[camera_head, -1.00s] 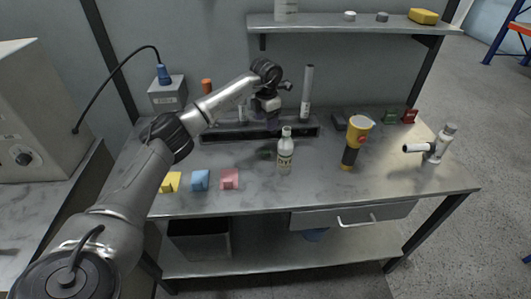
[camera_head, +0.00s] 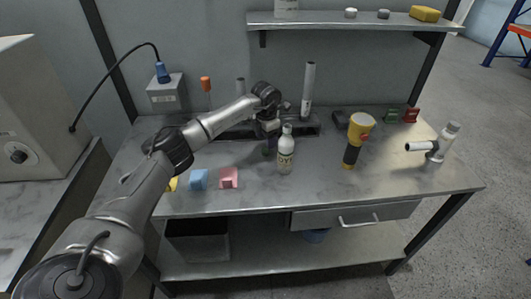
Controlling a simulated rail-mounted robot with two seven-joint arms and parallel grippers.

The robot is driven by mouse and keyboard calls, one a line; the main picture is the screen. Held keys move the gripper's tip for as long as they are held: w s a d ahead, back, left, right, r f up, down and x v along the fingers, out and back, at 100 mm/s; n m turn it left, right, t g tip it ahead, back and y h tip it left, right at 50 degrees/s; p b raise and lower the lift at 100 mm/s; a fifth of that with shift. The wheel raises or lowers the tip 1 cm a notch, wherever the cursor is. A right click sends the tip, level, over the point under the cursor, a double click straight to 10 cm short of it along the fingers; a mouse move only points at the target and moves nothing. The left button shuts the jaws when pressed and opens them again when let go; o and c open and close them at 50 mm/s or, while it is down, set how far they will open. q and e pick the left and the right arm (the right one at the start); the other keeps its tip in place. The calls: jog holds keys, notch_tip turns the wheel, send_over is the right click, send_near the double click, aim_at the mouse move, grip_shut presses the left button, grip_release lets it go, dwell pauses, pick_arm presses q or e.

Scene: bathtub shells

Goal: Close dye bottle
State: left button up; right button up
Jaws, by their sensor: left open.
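A pale bottle (camera_head: 285,158) with a printed label stands upright near the middle of the steel workbench (camera_head: 330,185). Its neck is narrow and whitish; I cannot tell whether a cap sits on it. My left gripper (camera_head: 268,147) points down just left of and slightly behind the bottle, close to it. It is open, but its fingertips are small and dark here. A small dark greenish thing (camera_head: 266,153) lies on the bench at the fingertips, mostly hidden. My right gripper is not in view.
Blue (camera_head: 199,179) and pink (camera_head: 229,178) blocks lie at the front left, with a yellow one partly behind my arm. A dark rack (camera_head: 310,125) and a shelf (camera_head: 330,22) are behind.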

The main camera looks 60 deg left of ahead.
aim_at(265, 152)
pick_arm(q)
jog(key=shift+f, duration=0.1)
jog(key=shift+f, duration=0.25)
jog(key=shift+f+b, duration=1)
jog(key=shift+f, duration=1.3)
